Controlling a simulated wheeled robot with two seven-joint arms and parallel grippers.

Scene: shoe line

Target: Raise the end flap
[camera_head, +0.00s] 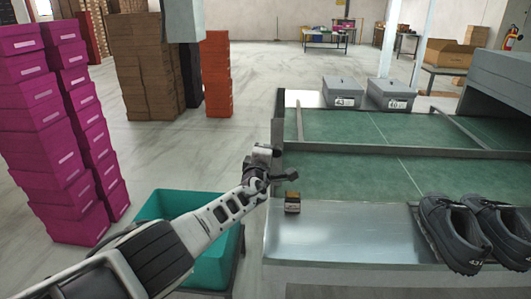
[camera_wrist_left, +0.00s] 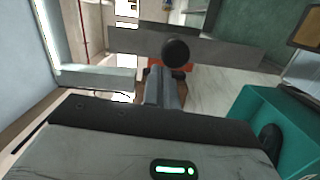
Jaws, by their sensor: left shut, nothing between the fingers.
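The work line has a green belt (camera_head: 350,172) with metal side rails. A narrow upright grey metal plate (camera_head: 278,125) stands at its left end; I take this for the end flap, but cannot be sure. In the left wrist view a grey metal strip (camera_wrist_left: 225,48) crosses above the fingers. My left gripper (camera_head: 282,175) is at the left end of the line, close to this plate. Its fingers (camera_wrist_left: 165,85) are together and hold nothing. A dark round knob (camera_wrist_left: 175,53) shows just beyond them; contact cannot be told. My right gripper is not in view.
A teal bin (camera_head: 222,262) stands below my left arm. Dark shoes (camera_head: 455,235) are at right. Grey boxes (camera_head: 342,92) stand behind the belt; magenta boxes (camera_head: 40,130) are stacked left.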

